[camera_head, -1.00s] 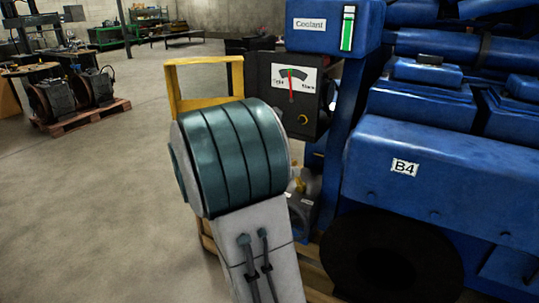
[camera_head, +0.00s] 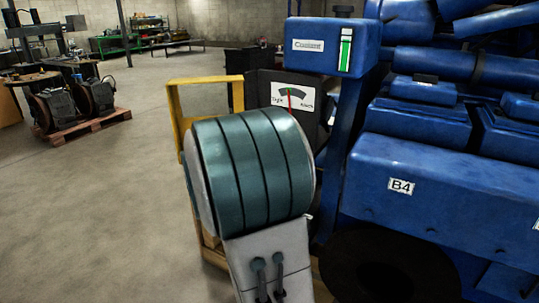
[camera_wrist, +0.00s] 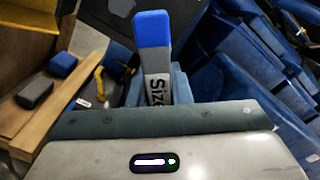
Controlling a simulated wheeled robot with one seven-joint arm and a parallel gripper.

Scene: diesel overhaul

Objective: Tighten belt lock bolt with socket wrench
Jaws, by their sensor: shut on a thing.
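In the wrist view, a grey bar with a blue end and dark lettering that seems to read "Size" (camera_wrist: 155,62) sticks up from my gripper (camera_wrist: 156,92). It appears to be the socket wrench's handle; no socket end shows. My gripper is shut on it, its fingers mostly hidden behind my wrist. In the head view my arm hides the gripper and tool. I cannot pick out the belt lock bolt.
The blue engine (camera_head: 450,190) marked B4 fills the right side, with a blue coolant tank (camera_head: 325,47) above. A yellow frame (camera_head: 178,100) stands left of the gauge. A wooden ledge (camera_wrist: 50,105) holds a blue block (camera_wrist: 62,65) and dark block (camera_wrist: 35,92). Open floor lies left.

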